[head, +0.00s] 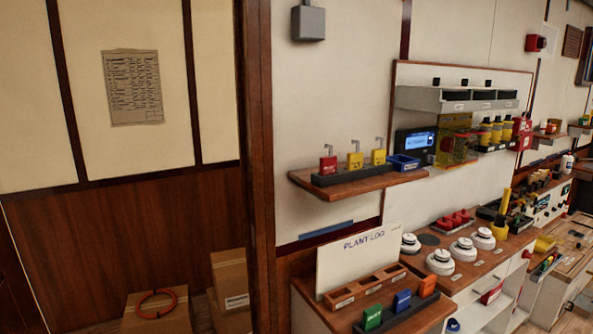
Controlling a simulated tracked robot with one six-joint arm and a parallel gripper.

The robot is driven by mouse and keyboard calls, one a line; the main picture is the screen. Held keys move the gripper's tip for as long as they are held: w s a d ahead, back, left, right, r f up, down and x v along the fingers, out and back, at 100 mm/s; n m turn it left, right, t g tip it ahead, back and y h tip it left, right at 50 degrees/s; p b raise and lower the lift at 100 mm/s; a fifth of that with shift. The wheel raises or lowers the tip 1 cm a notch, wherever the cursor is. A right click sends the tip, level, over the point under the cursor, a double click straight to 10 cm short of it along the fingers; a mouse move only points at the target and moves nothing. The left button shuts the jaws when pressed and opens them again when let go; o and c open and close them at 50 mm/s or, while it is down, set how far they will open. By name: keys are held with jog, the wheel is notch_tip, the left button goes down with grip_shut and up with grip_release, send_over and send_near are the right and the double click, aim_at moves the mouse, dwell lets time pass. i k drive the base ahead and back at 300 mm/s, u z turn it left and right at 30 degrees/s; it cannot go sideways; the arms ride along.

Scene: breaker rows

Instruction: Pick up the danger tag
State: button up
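I cannot make out a danger tag for certain in the head view. Small red items (455,219) sit in a dark holder on the counter, but their labels are too small to read. A red item (428,286) stands at the right end of a black rack beside a blue one (402,301) and a green one (372,317). A red padlock (328,165) stands on the wall shelf (385,182) beside two yellow padlocks. My gripper is not in view.
A wooden counter (330,318) with a "PLANT LOG" board (357,258) runs along the right wall. Several white round detectors (440,262) sit on it. Cardboard boxes (230,279) stand on the floor, one with an orange ring (156,303). A dark wooden post (257,200) stands left of the shelf.

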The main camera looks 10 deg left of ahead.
aim_at(327, 164)
jog(key=u, duration=1.15)
jog(key=i, duration=1)
jog(key=u, duration=0.25)
